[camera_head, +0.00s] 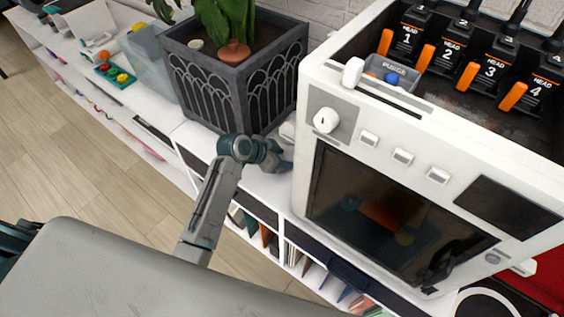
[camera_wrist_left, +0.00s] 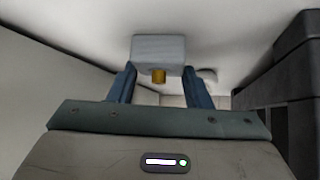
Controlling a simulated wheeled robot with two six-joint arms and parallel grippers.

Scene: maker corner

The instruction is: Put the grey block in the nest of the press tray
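My left gripper (camera_head: 272,158) is low on the white cabinet top, in the gap between the dark planter and the white machine. In the head view a pale shape just beyond the gripper may be the block, but I cannot be sure. I cannot make out the press tray or its nest. My right gripper is not in view.
The white machine (camera_head: 335,90) with a dark window stands right of the gripper. The dark planter (camera_head: 225,90) with a plant stands behind and left. Numbered heads (camera_head: 455,45) and a small grey bin (camera_head: 400,78) are on top of the machine.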

